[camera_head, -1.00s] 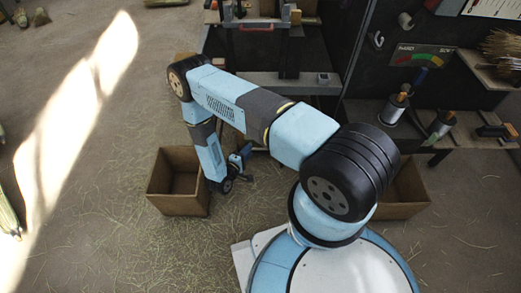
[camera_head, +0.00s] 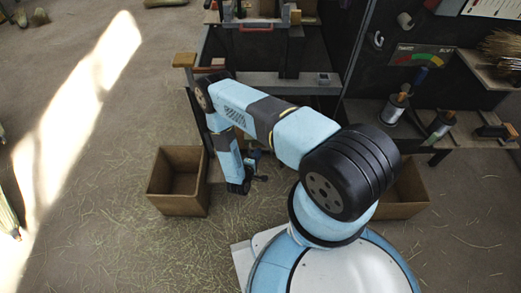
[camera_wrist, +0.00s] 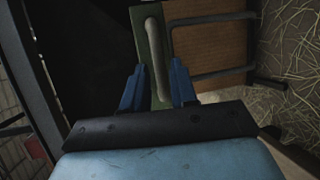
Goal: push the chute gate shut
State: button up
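In the wrist view, a narrow green plate (camera_wrist: 141,32) with a pale bar handle (camera_wrist: 155,50) stands ahead of my gripper (camera_wrist: 157,68); it looks like the chute gate. The two blue fingers are spread apart, one on each side of the handle's lower end. I cannot tell whether they touch the plate or handle. In the head view my gripper (camera_head: 257,164) hangs low beside the bench frame, right of an open box. The gate cannot be made out there, behind or beside my arm.
A brown wooden panel (camera_wrist: 208,45) with dark bars lies right of the plate, and straw-strewn floor beyond. In the head view, open boxes (camera_head: 178,203) (camera_head: 405,205) stand left and right. The bench's dark frame (camera_head: 285,85) is behind my arm.

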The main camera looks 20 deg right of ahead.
jog(key=shift+x, duration=2.45)
grip_shut()
jog(key=shift+s+a, duration=0.1)
